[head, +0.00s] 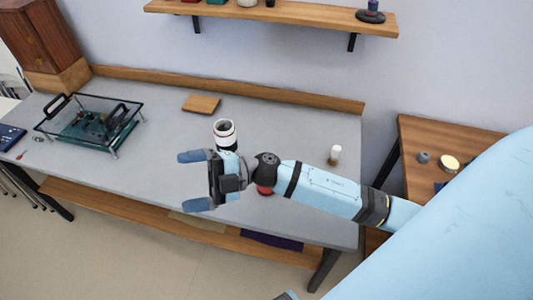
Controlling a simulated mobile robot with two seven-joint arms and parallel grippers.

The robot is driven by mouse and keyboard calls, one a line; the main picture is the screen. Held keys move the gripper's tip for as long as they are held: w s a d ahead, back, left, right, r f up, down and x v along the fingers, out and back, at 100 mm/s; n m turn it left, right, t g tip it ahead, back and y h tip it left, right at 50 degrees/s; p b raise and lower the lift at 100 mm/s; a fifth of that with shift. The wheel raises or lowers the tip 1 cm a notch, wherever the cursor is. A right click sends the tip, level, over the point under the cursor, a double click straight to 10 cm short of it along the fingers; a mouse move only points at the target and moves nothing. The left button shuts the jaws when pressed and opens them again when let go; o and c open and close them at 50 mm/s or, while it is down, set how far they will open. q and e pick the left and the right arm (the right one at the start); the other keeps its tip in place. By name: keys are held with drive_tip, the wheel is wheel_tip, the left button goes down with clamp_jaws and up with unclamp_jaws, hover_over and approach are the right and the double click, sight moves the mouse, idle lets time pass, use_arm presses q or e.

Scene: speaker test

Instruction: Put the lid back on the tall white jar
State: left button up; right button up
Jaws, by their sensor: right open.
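A white jar (225,129) with a dark band stands upright on the grey workbench, its top open and dark inside. Its lower part is hidden behind my right gripper. My right gripper (193,181) is open, fingers pointing left, with nothing seen between them. It is in front of the jar in the picture; I cannot tell if they touch. A round cream disc with a dark rim (449,162) lies on the wooden side table; I cannot tell whether it is the lid.
A clear-topped frame with black handles (92,122) stands at the bench's left. A wooden block (201,104) lies behind the jar. A small white bottle (334,154) stands at right. A red object (265,190) is partly hidden under my right wrist. A shelf (280,12) hangs above.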

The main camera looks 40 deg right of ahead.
drive_tip(key=d+f+n+g+h+b, duration=0.5)
drive_tip(key=f+n+g+h+b, duration=0.3)
drive_tip(key=f, duration=0.3)
use_arm(q)
wheel_tip(320, 180, down, 10)
drive_tip(key=d+b, duration=0.1)
drive_tip(key=b, duration=0.4)
drive_tip(key=shift+w+d+f+t+h, duration=0.15)
drive_tip(key=shift+w+t+h, duration=0.15)
use_arm(e)
drive_tip(key=w+d+f+t+h, duration=0.1)
drive_tip(key=w+d+h, duration=0.2)
drive_tip(key=d+h, duration=0.3)
drive_tip(key=w+d+f+m+t+h, duration=0.1)
drive_tip(key=w+d+h, duration=0.3)
drive_tip(key=d, duration=0.7)
drive_tip(key=shift+d+f+m+t+h, duration=0.35)
drive_tip(key=shift+t+h, duration=0.35)
drive_tip(key=shift+h, duration=0.4)
drive_tip(key=shift+f, duration=0.15)
use_arm(q)
drive_tip(key=shift+d+b, duration=0.15)
drive_tip(key=shift+b, duration=0.75)
use_arm(e)
wheel_tip(320, 180, down, 8)
drive_tip(key=shift+a+f, duration=0.1)
drive_tip(key=shift+f, duration=0.1)
use_arm(q)
drive_tip(key=shift+f, duration=0.1)
